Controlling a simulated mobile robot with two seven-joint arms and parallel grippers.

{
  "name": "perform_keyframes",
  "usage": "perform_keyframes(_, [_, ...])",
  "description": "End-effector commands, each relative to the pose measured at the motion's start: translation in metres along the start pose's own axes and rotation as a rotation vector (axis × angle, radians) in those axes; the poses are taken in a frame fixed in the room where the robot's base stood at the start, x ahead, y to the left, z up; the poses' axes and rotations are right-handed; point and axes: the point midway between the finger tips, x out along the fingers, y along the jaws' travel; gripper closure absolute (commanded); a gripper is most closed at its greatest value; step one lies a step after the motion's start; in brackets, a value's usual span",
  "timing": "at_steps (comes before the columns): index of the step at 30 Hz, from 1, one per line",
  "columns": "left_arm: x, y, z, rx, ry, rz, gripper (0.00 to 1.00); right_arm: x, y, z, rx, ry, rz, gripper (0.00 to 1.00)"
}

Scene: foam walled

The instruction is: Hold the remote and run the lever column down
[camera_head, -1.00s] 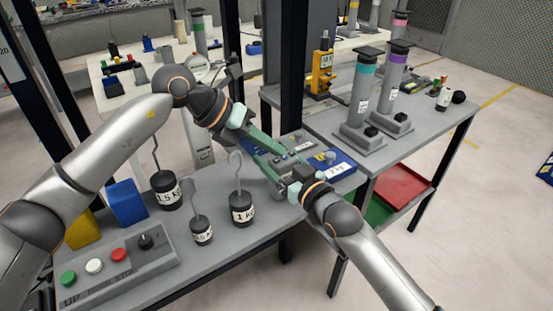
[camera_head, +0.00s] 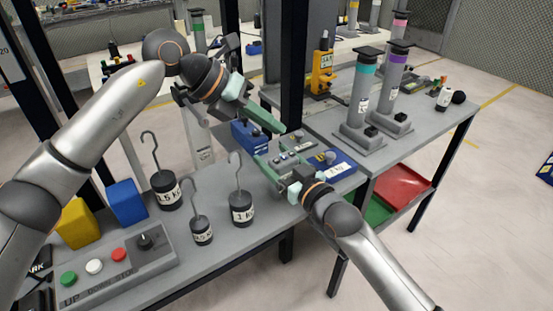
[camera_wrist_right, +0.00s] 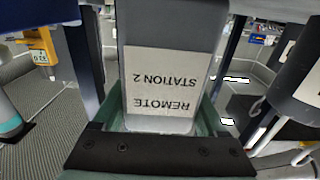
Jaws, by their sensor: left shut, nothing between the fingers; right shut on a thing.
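The remote (camera_head: 291,152) is a grey box with small controls on top; it lies in my right gripper (camera_head: 278,163), whose fingers are shut around it. In the right wrist view, the remote (camera_wrist_right: 165,55) fills the space between the green fingers and bears an upside-down label reading REMOTE STATION 2. My left gripper (camera_head: 280,127) is shut and empty, above and behind the remote in the head view. Columns with a teal band (camera_head: 361,90) and a purple band (camera_head: 393,75) stand upright on the right table. I cannot tell which is the lever column.
Hooked weights (camera_head: 241,208) stand on the near table, beside blue (camera_head: 127,203) and yellow (camera_head: 76,229) blocks and a button panel (camera_head: 117,268). Another blue block (camera_head: 248,134) is behind the remote. A dark post (camera_head: 292,60) rises close to my left gripper.

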Motion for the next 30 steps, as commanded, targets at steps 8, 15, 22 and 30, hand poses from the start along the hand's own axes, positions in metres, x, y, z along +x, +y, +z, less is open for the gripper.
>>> perform_keyframes(8, [0.0001, 0.0001, 0.0, 0.0, 0.0, 0.0, 1.0, 0.0001, 0.0, -0.0006, 0.0, 0.001, 0.0, 0.89])
perform_keyframes(15, [0.0001, 0.0003, -0.0001, 0.0, 0.0, 0.0, 1.0, 0.0001, 0.0, -0.0005, 0.0, 0.001, 0.0, 0.15])
perform_keyframes(22, [0.0001, 0.0004, -0.0001, 0.0, 0.0, 0.001, 1.0, 0.0001, 0.0, -0.0003, 0.0, 0.001, 0.0, 0.0])
perform_keyframes(30, [0.0001, 0.0005, -0.0001, 0.0, 0.0, 0.001, 1.0, -0.0062, 0.0003, 0.0009, 0.0, -0.001, 0.0, 0.0])
